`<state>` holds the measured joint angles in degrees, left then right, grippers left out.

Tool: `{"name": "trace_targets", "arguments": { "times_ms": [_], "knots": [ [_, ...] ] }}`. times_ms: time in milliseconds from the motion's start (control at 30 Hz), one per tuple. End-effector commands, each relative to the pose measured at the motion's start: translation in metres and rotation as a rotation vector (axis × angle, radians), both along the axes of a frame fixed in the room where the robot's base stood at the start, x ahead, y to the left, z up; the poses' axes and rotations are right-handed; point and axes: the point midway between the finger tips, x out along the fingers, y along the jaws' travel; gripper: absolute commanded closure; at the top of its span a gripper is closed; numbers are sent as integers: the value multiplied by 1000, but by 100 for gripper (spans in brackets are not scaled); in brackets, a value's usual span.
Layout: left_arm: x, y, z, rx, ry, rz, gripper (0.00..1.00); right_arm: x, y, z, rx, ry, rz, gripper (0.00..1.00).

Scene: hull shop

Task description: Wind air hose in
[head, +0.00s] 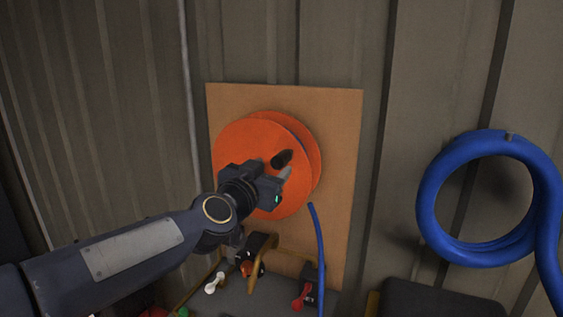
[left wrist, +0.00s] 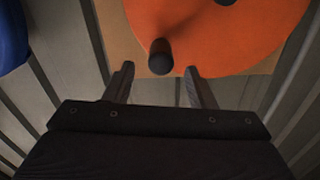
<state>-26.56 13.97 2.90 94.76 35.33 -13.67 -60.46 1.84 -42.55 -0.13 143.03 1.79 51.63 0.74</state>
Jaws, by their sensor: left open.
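The orange hose reel (head: 240,140) is mounted on a wooden board on the wall. A dark crank handle (head: 283,157) sticks out from its face; the left wrist view shows this knob (left wrist: 161,57) end-on. A blue air hose (head: 319,245) hangs below the reel's right side. My left gripper (head: 276,168) is in front of the reel's face, at the handle. In the left wrist view, its open fingers (left wrist: 160,71) lie to either side of the knob's near end, with gaps on both sides. The gripper and arm hide part of the reel. My right gripper is not in view.
A thick blue hose coil (head: 429,206) hangs on the corrugated wall at the right. Below the board (head: 338,130) are valve-like fittings with a red handle (head: 302,296) and a white one (head: 214,283). The wall around the board's top is clear.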

Motion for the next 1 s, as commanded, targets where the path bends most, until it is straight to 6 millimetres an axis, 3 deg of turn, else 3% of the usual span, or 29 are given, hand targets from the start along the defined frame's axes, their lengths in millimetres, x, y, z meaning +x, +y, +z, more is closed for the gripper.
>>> {"name": "trace_targets", "arguments": {
  "times_ms": [400,800,1000],
  "knots": [
    [57,-23,0,0,3,-1,50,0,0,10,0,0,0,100],
    [66,-27,0,1,2,0,50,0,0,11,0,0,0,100],
    [66,-27,0,1,2,0,74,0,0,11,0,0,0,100]
  ]
}}
